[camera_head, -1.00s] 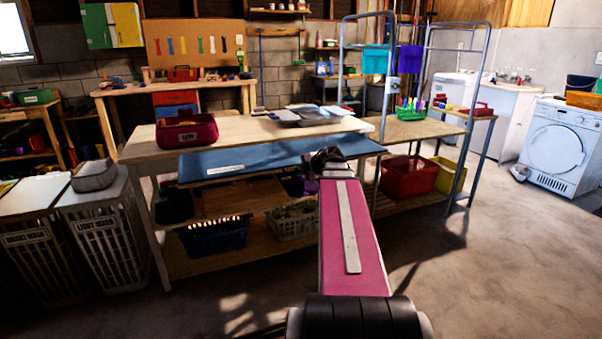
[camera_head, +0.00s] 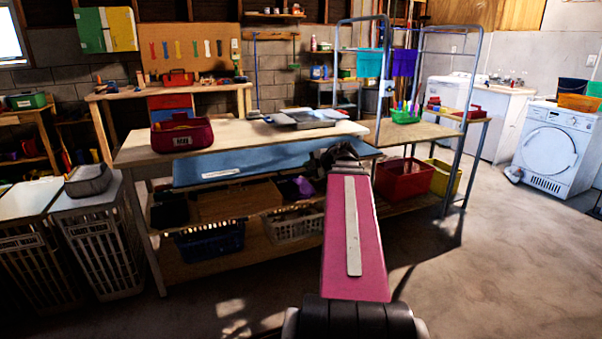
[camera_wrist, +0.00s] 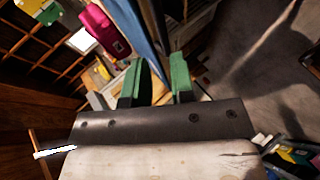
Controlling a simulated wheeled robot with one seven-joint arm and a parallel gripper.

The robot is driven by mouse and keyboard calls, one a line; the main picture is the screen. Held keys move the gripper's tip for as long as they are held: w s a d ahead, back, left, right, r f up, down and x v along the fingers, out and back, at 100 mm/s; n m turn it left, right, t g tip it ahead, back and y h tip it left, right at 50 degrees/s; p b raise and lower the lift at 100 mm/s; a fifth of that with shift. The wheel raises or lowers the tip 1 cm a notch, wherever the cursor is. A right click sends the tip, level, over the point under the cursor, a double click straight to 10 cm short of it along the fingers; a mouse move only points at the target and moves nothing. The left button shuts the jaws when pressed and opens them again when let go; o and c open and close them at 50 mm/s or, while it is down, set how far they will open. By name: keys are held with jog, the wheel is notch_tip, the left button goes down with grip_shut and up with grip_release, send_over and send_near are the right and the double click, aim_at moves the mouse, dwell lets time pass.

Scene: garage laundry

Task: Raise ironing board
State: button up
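The ironing board (camera_head: 270,160) is a long blue panel with a white label. In the head view it lies flat along the front of the wooden table, just under the tabletop edge. My gripper (camera_head: 338,156) is at its right end, dark and small there, partly hidden by my pink arm. In the wrist view my gripper (camera_wrist: 158,62) shows two green fingers standing apart. The blue board (camera_wrist: 141,35) runs down toward the gap between them. I cannot tell whether either finger touches it.
The wooden table (camera_head: 250,137) carries a maroon caddy (camera_head: 182,135) and grey trays. Its lower shelf holds baskets and a red bin (camera_head: 403,180). White hampers (camera_head: 100,235) stand at left, a metal rack and white dryer (camera_head: 552,146) at right.

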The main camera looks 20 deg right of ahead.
jog(key=v, duration=0.3)
jog(key=shift+s+r, duration=0.15)
dwell(0.4)
